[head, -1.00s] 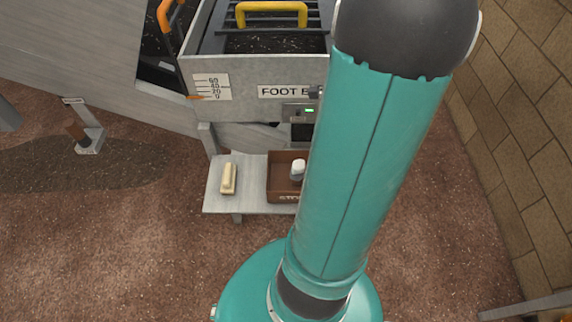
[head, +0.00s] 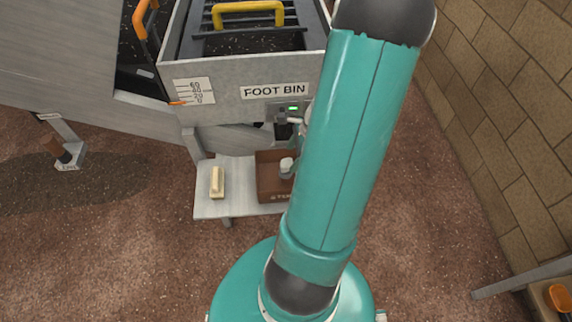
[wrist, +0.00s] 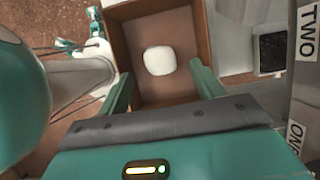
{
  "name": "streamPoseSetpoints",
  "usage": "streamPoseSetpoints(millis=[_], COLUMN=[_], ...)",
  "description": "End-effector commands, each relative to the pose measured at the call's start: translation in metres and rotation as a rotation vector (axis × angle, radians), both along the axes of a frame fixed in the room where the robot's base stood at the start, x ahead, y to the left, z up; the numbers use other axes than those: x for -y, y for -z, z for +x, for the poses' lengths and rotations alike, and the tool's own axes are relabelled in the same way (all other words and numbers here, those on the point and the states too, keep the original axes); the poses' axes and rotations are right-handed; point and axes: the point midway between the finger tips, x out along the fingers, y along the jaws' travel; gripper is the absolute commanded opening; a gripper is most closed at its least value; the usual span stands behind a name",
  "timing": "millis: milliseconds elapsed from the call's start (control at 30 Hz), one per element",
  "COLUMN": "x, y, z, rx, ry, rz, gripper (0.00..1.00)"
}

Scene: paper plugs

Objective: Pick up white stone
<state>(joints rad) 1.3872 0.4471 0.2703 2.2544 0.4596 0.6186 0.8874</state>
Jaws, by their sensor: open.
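The white stone (wrist: 159,60) is a rounded pale block inside an open brown box (wrist: 200,28) in the wrist view. In the head view the stone (head: 287,163) shows near the right side of the box (head: 271,184), close to the arm's edge. My gripper (wrist: 161,79) is open and empty. Its two green fingers are spread to the left and right over the near part of the box, with the stone beyond and between them. The fingers do not appear to touch the stone. In the head view my arm hides the right part of the box.
The box stands on a grey shelf (head: 238,206) with a cream block (head: 217,182) to its left. The foot bin (head: 225,92) with a yellow handle (head: 248,12) rises behind. A brick wall (head: 500,110) stands at the right. Labelled grey panels (wrist: 303,85) lie right in the wrist view.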

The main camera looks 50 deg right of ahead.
Motion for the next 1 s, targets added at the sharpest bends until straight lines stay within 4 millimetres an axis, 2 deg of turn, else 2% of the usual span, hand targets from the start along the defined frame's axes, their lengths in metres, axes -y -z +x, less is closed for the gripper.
streamPoseSetpoints(millis=[100, 233, 500, 533, 767, 867, 1000], x=[-0.007, -0.011, -0.011, -0.011, -0.011, -0.011, -0.011], y=[0.018, 0.032, 0.035, 0.035, 0.035, 0.035, 0.035], z=[0.008, 0.013, 0.014, 0.014, 0.014, 0.014, 0.014], rx=[0.001, 0.000, 0.000, 0.000, 0.000, 0.000, 0.000], ry=[-0.002, -0.001, -0.001, -0.001, -0.001, -0.001, -0.001], rz=[0.005, 0.003, 0.000, 0.000, 0.000, 0.000, 0.000], gripper=[0.66, 0.66, 0.66, 0.64, 0.19, 0.13, 0.13])
